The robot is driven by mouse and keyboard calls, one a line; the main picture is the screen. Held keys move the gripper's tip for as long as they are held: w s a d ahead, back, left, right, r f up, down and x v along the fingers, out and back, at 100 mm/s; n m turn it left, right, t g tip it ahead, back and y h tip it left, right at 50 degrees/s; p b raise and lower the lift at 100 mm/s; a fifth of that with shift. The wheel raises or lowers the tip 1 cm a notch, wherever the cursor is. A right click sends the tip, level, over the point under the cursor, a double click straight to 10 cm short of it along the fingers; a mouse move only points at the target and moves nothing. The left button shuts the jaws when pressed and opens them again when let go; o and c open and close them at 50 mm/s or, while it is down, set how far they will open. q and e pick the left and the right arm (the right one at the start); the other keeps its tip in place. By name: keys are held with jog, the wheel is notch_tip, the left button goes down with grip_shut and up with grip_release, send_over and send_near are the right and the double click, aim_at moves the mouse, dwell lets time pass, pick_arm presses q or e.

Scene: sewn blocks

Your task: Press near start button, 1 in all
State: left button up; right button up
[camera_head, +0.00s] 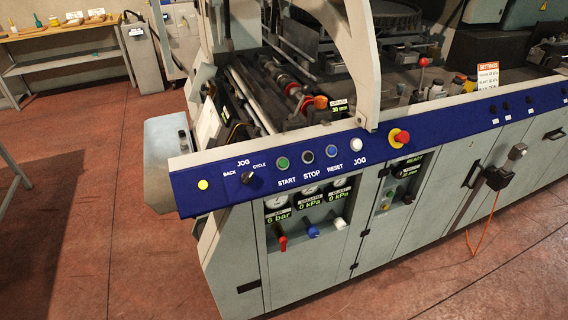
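The green start button (283,163) sits on the blue front panel (222,187) of a large grey machine, above the word START. To its right on the same panel are a dark stop button (308,157), a blue reset button (332,151) and a white jog button (356,145). A black jog selector knob (248,177) and a lit yellow lamp (203,184) are to its left. Neither of my grippers shows in the head view. Nothing covers the start button.
A red emergency knob (399,137) sticks out farther right on the panel. Gauges (277,201) and coloured valve knobs (312,231) are below. An orange cable (478,240) hangs at the right. The reddish floor (110,220) at left is open; a workbench (70,60) stands behind.

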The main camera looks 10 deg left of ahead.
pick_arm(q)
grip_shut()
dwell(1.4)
